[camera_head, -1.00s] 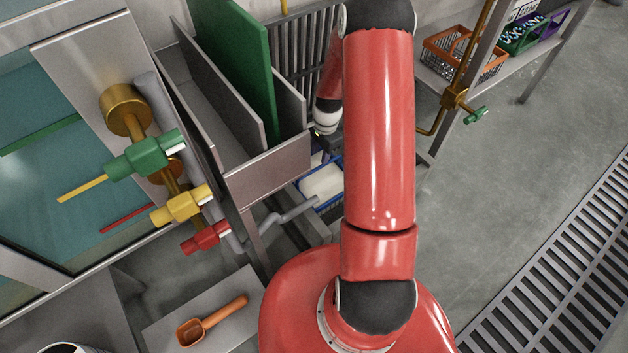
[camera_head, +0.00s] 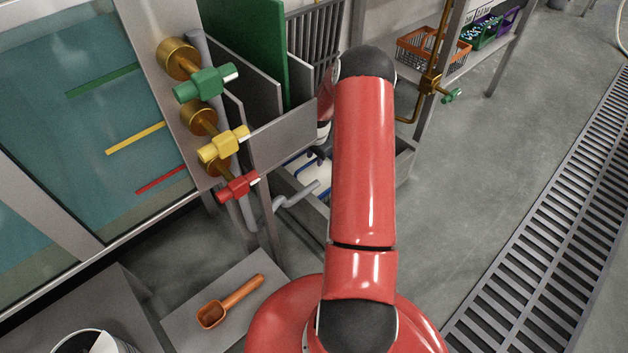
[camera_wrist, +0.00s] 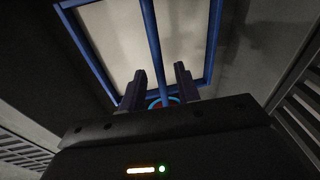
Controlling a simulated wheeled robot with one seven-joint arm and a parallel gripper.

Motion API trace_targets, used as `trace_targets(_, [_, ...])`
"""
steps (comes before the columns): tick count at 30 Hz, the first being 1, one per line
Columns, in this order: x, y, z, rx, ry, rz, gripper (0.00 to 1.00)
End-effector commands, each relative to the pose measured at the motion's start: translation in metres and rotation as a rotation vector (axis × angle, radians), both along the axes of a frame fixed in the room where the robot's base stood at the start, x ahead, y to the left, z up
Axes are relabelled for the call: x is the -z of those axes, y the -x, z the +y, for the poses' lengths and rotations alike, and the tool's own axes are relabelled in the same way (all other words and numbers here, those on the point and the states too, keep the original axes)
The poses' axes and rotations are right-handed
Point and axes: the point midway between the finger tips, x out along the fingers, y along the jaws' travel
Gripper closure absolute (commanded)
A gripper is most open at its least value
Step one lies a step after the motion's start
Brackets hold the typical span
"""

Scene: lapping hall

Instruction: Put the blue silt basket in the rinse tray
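The blue silt basket (camera_head: 318,155) shows only in part in the body camera view, low beside the grey rack, with pale contents. My arm hides much of it. In the wrist view the basket's blue rim (camera_wrist: 213,45) frames a pale inside, and a thin blue bar (camera_wrist: 154,45) crosses it. My gripper (camera_wrist: 160,78) has its two fingers apart on either side of the bar and a small blue ring; contact is unclear. A grey tray wall (camera_head: 405,163) shows right of my arm; I cannot tell whether this is the rinse tray or whether the basket is inside it.
Green, yellow and red valves (camera_head: 222,146) stick out left of the rack (camera_head: 275,140). A brass pipe with a green tap (camera_head: 440,90) stands at the right. Orange and green baskets (camera_head: 432,50) sit on a back shelf. An orange scoop (camera_head: 230,302) lies lower left. Floor at right is open beside a drain grate.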

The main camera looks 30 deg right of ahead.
Motion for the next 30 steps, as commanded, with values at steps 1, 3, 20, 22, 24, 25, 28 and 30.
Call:
trace_targets(1, [0.011, 0.0, 0.0, 0.001, -0.002, 0.0, 0.68])
trace_targets(3, [0.019, -0.002, -0.001, 0.001, -0.002, -0.001, 0.68])
trace_targets(20, [0.025, -0.004, -0.001, 0.0, 0.0, -0.001, 0.97])
trace_targets(22, [0.025, -0.004, -0.001, 0.0, 0.0, -0.001, 1.0])
trace_targets(24, [0.025, -0.004, -0.001, 0.0, 0.0, -0.001, 1.0])
trace_targets(25, [0.025, -0.004, -0.001, 0.0, 0.0, -0.001, 1.0])
trace_targets(28, [0.025, -0.004, -0.001, 0.0, 0.0, -0.001, 1.0])
trace_targets(30, [0.025, -0.004, -0.001, 0.0, 0.0, -0.001, 1.0])
